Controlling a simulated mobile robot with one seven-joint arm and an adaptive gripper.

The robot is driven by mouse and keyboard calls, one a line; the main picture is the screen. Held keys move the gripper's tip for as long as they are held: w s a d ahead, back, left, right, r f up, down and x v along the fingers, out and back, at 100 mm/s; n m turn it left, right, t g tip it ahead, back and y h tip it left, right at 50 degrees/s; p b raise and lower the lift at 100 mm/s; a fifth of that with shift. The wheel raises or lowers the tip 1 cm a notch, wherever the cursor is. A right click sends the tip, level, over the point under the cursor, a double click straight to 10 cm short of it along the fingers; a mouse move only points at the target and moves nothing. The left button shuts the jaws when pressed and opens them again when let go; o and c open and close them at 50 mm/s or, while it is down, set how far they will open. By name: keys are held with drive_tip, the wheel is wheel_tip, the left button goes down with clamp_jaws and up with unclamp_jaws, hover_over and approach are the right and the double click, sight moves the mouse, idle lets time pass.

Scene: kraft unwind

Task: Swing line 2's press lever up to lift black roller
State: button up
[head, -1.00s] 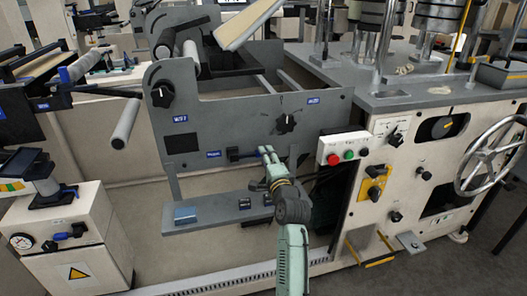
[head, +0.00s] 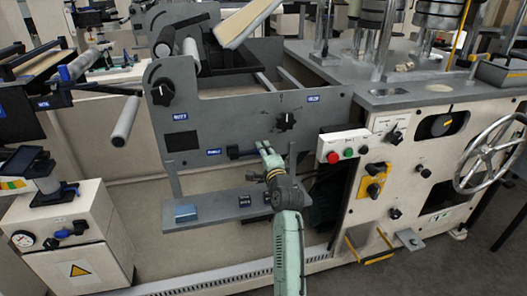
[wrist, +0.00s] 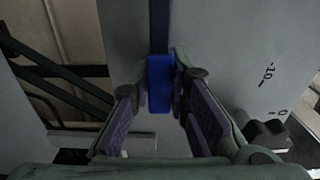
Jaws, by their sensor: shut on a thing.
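My gripper (head: 264,146) is at the grey side plate (head: 215,122) of the unwind, below its right-hand black knob, with its fingers toward the plate. In the wrist view my gripper (wrist: 158,110) has its two purple-padded fingers on either side of a blue lever grip (wrist: 159,84), shut on it. A dark lever bar (wrist: 159,28) runs up from the grip in that view. In the head view a short dark part of the lever (head: 240,153) shows just left of the fingers, and the grip is largely hidden by them. I cannot make out the black roller for certain.
A box with red and green buttons (head: 342,146) is close right of my gripper. A black knob (head: 287,121) sits above. In the wrist view a marked scale (wrist: 268,75) is on the plate.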

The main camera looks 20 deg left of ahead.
sight(233, 123)
clamp_jaws()
